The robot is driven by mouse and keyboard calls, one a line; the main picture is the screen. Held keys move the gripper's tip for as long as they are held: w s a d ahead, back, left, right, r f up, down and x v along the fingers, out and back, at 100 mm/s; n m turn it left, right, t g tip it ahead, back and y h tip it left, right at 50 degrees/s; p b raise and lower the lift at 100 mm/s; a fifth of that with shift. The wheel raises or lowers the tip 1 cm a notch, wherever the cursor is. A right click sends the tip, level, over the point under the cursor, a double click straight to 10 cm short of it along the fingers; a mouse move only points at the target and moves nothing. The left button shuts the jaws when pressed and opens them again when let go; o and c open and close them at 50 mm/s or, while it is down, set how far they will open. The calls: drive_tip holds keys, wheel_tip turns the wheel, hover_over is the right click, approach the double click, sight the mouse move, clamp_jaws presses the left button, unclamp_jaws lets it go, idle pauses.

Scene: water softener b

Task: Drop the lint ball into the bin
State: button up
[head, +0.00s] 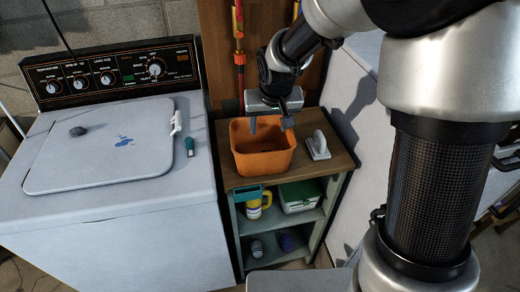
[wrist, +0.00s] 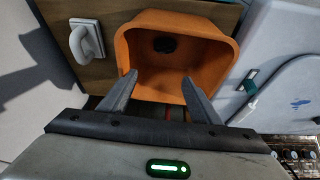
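The orange bin (head: 264,160) stands on the wooden top of a small shelf unit, open side up. My gripper (head: 270,124) is over the bin, with its fingers apart. In the wrist view my gripper (wrist: 158,77) is open and empty in front of the bin's mouth (wrist: 207,22). A small dark round lump (wrist: 165,44) lies inside the bin; it may be the lint ball. The bin's inside is mostly hidden in the head view. Another dark grey lump (head: 78,131) lies on the washer lid; I cannot tell what it is.
The white washer (head: 110,190) stands left, with a blue stain (head: 125,141), a white object (head: 176,123) and a teal object (head: 190,146) on top. A grey handled block (head: 318,145) sits right of the bin.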

drive_tip(key=shift+r, duration=0.1)
drive_tip(key=a+p+v, duration=0.1)
drive_tip(key=v, duration=1.6)
drive_tip(key=shift+s+d, duration=0.15)
drive_tip(key=shift+d, duration=0.3)
drive_tip(key=shift+r, duration=0.15)
drive_tip(key=s+d+r+p, duration=0.2)
drive_tip(key=s+d, duration=0.3)
drive_tip(key=s, duration=0.4)
drive_tip(key=s+d+r+m+t+p, duration=0.1)
drive_tip(key=s+d+r+p, duration=0.1)
drive_tip(key=s, duration=0.7)
drive_tip(key=d+p, duration=0.1)
drive_tip(key=d, duration=0.1)
drive_tip(key=shift+d+r+h, duration=0.3)
drive_tip(key=shift+d+r, duration=0.1)
drive_tip(key=shift+s, duration=0.1)
drive_tip(key=shift+c, duration=0.4)
